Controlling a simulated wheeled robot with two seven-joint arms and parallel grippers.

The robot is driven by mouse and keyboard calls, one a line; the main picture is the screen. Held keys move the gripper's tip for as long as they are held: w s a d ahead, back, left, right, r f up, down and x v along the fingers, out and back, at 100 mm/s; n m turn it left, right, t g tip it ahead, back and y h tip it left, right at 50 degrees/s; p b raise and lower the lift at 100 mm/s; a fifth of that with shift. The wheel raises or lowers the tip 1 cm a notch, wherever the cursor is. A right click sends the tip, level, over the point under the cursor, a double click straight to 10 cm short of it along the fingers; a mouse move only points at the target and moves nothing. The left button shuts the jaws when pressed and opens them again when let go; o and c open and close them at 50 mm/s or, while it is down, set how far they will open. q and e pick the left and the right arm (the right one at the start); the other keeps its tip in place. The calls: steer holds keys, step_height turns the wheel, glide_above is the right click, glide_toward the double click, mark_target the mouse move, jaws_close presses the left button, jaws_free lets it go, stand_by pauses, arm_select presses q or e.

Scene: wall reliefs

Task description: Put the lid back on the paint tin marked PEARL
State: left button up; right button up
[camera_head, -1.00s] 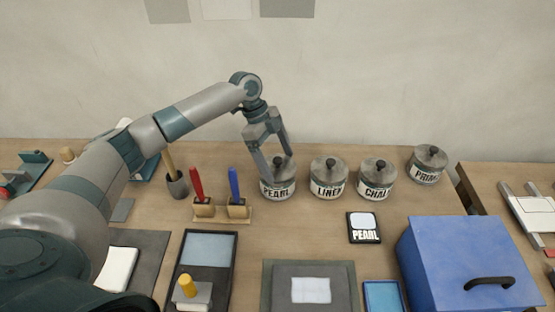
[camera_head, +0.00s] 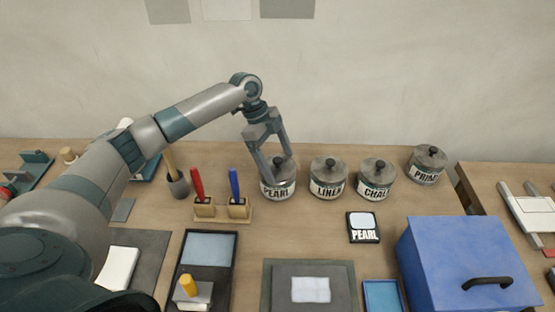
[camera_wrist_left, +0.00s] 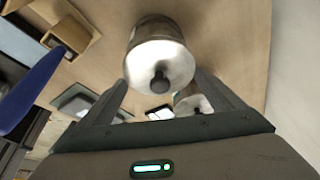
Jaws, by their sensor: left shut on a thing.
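The paint tin marked PEARL (camera_head: 278,188) stands upright in the head view, at the left end of a row of tins. Its grey lid (camera_head: 283,172) with a dark knob sits on top and looks level. In the left wrist view the lid (camera_wrist_left: 158,62) faces the camera, its knob between the fingers. My left gripper (camera_head: 279,168) reaches down from above, its two fingers on opposite sides of the lid, shut on it. Whether a small gap is left between lid and tin rim cannot be seen. My right gripper is out of view.
Lidded tins LINEN (camera_head: 327,190), CHALK (camera_head: 375,190) and PRIMER (camera_head: 426,177) stand to the right. A wooden holder (camera_head: 222,214) with red and blue handled tools is to the left. A PEARL card (camera_head: 363,228) and a blue box (camera_head: 465,255) lie in front.

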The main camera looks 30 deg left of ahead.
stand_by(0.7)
arm_select(q)
steer(key=shift+p, duration=0.3)
steer(key=shift+f, duration=0.1)
stand_by(0.6)
stand_by(0.5)
steer(key=shift+p, duration=0.45)
stand_by(0.4)
steer(key=o, duration=0.9)
